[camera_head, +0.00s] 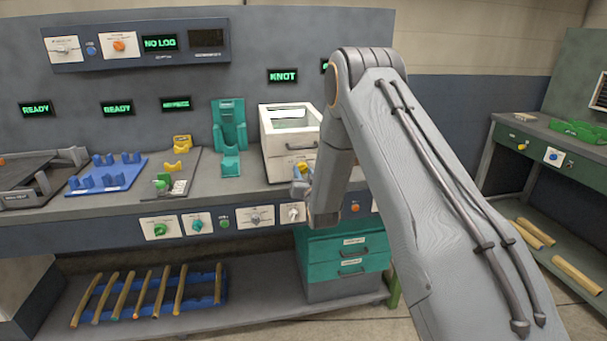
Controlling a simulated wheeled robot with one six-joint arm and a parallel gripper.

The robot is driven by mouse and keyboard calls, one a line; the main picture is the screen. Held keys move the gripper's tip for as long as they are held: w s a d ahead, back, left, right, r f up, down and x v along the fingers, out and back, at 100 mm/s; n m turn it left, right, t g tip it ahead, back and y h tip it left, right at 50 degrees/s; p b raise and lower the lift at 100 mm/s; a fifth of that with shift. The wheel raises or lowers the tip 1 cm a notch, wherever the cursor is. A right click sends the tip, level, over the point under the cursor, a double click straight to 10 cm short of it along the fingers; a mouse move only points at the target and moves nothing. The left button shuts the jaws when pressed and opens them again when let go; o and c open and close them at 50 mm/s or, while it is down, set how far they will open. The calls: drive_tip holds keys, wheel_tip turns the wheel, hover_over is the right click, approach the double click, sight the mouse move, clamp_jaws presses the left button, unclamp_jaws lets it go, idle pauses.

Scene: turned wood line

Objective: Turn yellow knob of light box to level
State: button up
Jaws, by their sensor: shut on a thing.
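The light box (275,150) is a white box with a glass window on top. It stands on the grey bench, just left of my arm. The yellow knob (303,167) shows as a small patch low on its front, at the right. My gripper (301,182) is at that knob, in front of the box, and is shut on it. My wrist and forearm cover the box's right side, and the gripper hides most of the knob. The knob's angle cannot be told.
A green holder (230,138) stands left of the box. A blue rack (105,183) and yellow blocks lie farther left. Knobs line the bench front below my gripper. Turned sticks lie on the lower shelf (330,314). A green bench (545,150) stands at right.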

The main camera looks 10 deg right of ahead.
drive_tip(key=shift+n+b, duration=0.4)
drive_tip(key=shift+n, duration=0.1)
drive_tip(key=shift+f+n+b, duration=0.1)
drive_tip(key=shift+n+b, duration=1.05)
drive_tip(key=shift+n, duration=0.75)
drive_tip(key=shift+d+n+b, duration=0.1)
drive_tip(key=shift+n+b, duration=1.05)
drive_tip(key=shift+n, duration=1.45)
drive_tip(key=o, duration=1)
drive_tip(key=shift+o, duration=0.2)
drive_tip(key=s+b, duration=0.1)
drive_tip(key=s, duration=0.7)
drive_tip(key=shift+b, duration=0.35)
